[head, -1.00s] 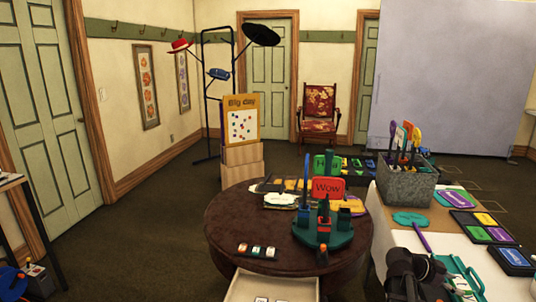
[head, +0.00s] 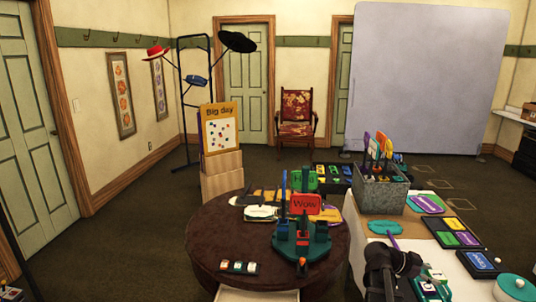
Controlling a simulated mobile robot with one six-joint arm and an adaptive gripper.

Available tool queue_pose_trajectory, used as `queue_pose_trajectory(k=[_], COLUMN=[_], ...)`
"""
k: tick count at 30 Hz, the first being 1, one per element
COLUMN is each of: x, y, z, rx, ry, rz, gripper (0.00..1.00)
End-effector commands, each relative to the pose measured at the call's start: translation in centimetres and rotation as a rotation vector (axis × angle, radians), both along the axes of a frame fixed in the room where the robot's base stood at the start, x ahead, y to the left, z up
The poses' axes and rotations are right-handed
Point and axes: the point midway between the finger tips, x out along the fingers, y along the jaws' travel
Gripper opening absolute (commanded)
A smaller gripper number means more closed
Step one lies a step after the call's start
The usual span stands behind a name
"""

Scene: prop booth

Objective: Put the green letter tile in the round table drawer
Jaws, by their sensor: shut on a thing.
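My gripper (head: 393,262) is at the bottom right, dark and seen from behind, in front of the white-topped table. The round table (head: 207,235) is dark brown and stands left of my gripper. Its pale drawer (head: 257,295) sticks out at the front, cut off by the bottom edge, so its inside is mostly out of view. A small rack of letter tiles (head: 238,267) lies near the table's front edge; one tile looks green, but its letter is too small to read.
A teal stand with a red "Wow" sign (head: 305,205) rises on the round table, with cards behind it. A metal bin of paddles (head: 380,190), colored trays and a teal item (head: 430,287) crowd the white-topped table (head: 410,245).

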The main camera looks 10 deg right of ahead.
Motion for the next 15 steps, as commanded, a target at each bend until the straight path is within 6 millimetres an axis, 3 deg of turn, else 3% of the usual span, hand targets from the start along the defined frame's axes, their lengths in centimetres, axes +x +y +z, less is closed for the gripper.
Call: queue_pose_trajectory(k=[1, 15], x=[0.0, 0.0], y=[0.0, 0.0], z=[1.5, 7.8], rx=[0.0, 0.0], ry=[0.0, 0.0], rz=[0.0, 0.0], gripper=[0.35, 0.35])
